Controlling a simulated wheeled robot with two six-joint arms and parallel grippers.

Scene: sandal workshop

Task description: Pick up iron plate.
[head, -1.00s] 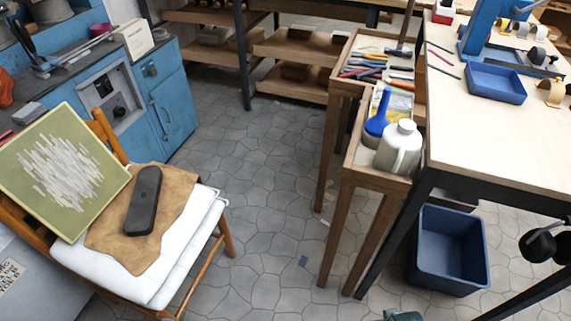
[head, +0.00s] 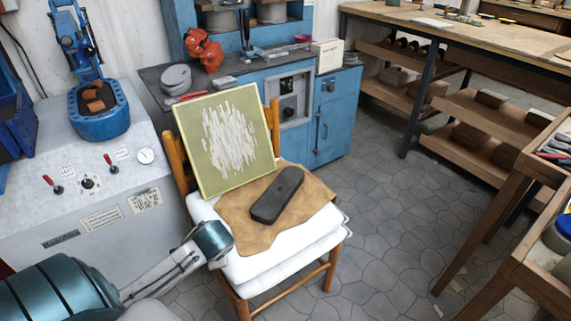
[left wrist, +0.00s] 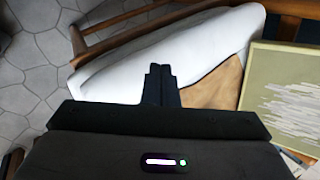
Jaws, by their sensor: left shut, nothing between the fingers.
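A dark grey, long plate with rounded ends (head: 277,195), the only thing here that looks like the iron plate, lies on a brown leather piece (head: 240,222). The leather lies on the white cushion (head: 285,262) of a wooden chair (head: 330,272). My left arm comes in from the lower left and ends beside the chair's front-left side, apart from the plate. In the left wrist view my left gripper (left wrist: 160,70) is shut and empty, with the white cushion (left wrist: 200,48) and leather (left wrist: 215,90) beyond it. The plate is not visible there. My right gripper is not in view.
A green framed panel with white strokes (head: 225,142) leans on the chair back, close behind the plate. A grey machine (head: 100,190) stands left and a blue cabinet (head: 337,115) behind. A wooden stand (head: 490,215) is at right.

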